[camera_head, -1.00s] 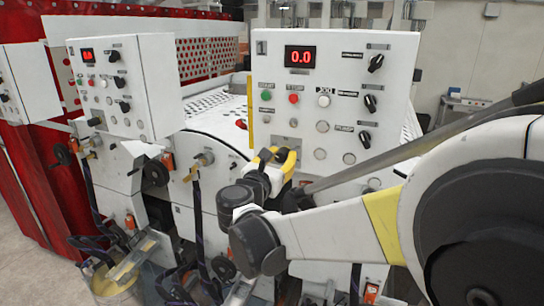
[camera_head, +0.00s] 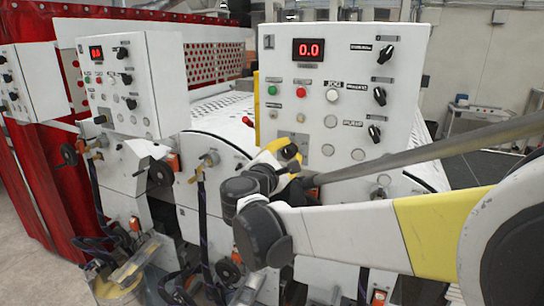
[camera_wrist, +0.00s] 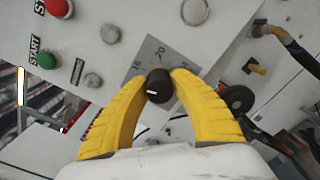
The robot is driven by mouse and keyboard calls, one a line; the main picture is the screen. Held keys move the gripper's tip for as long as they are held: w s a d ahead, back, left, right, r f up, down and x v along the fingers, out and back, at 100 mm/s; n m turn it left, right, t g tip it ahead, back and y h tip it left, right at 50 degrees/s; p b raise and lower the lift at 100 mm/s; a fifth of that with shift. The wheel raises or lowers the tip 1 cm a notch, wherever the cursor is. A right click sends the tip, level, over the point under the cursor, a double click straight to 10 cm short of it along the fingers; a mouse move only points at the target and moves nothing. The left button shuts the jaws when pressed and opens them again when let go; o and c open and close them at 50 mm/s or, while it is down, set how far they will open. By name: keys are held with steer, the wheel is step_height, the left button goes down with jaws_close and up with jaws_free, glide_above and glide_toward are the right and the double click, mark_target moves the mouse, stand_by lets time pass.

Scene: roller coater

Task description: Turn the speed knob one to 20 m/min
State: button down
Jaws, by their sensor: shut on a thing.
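The speed knob (camera_wrist: 159,88) is a small black knob with a white mark. It sits on a grey scale plate (camera_wrist: 150,58) with printed numbers, among them 20. In the wrist view, the yellow fingers of my gripper (camera_wrist: 158,80) are closed around the knob from both sides. The white mark shows on the knob's near part and the number 20 is beyond it. In the head view, my gripper (camera_head: 280,150) is at the lower left of the white control panel (camera_head: 400,75); the knob is hidden there.
The panel's red display (camera_head: 309,49) reads 0.0. Close to the knob in the wrist view are a green start button (camera_wrist: 42,60), a red button (camera_wrist: 59,8) and a cable connector (camera_wrist: 270,28). A second control panel (camera_head: 165,85) stands at the left.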

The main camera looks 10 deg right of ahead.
steer(key=m+b, duration=0.2)
steer(key=m, duration=0.9)
steer(key=shift+m+b, duration=0.3)
steer(key=shift+b, duration=0.1)
steer(key=shift+r+m, duration=0.1)
steer(key=shift+m, duration=1.5)
steer(key=c, duration=1.1)
jaws_free()
steer(key=shift+w, duration=0.1)
steer(key=v, duration=1.2)
